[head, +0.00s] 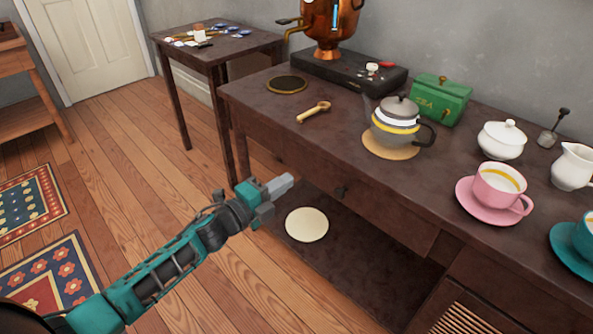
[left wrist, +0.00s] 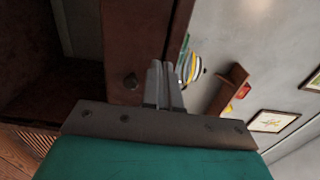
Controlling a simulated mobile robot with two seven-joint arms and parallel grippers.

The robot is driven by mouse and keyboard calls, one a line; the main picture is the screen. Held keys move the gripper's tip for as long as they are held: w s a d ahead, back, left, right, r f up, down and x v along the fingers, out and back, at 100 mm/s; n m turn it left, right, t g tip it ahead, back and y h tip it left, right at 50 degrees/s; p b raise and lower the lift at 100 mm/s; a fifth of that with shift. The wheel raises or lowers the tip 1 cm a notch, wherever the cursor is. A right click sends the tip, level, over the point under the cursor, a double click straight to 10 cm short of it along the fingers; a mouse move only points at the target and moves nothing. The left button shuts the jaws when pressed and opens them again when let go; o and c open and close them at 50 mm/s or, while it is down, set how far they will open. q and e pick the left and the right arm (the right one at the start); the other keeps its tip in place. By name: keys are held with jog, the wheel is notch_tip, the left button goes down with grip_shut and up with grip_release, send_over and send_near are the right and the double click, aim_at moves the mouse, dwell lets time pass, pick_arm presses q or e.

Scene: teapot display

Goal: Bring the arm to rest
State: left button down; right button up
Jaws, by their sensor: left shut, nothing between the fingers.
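My left arm reaches in from the lower left of the head view. Its gripper (head: 281,186) is shut and empty, in front of the dark cabinet (head: 385,215). The fingertips look apart from the drawer front. My right gripper is in neither view.
On the cabinet stand a teapot (head: 398,118) on a round mat, a green tea box (head: 441,100), a white sugar bowl (head: 501,140) and a pink cup (head: 499,186). A wooden scoop (head: 314,112) lies left. Open floor (head: 130,180) lies left of the cabinet.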

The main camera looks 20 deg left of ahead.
pick_arm(q)
jog(key=shift+v, duration=2.1)
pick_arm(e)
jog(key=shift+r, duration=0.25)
pick_arm(q)
jog(key=s+d+f+n+g+y, duration=0.2)
jog(key=s+d+f+n+g, duration=0.15)
jog(key=s+d+n, duration=0.45)
jog(key=s+d+f+n+g+y, duration=0.15)
jog(key=s+d+f+n, duration=0.25)
jog(key=s+n, duration=0.45)
notch_tip(320, 180, up, 11)
jog(key=a+n+g+p, duration=0.1)
jog(key=a+n+p, duration=0.1)
jog(key=p, duration=1.3)
jog(key=shift+s+n+y+p, duration=0.3)
jog(key=shift+n+y+p, duration=0.05)
jog(key=shift+n, duration=0.1)
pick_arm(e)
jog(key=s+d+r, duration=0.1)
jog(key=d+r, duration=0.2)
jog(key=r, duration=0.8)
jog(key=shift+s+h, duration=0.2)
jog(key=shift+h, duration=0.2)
pick_arm(q)
jog(key=shift+a, duration=0.1)
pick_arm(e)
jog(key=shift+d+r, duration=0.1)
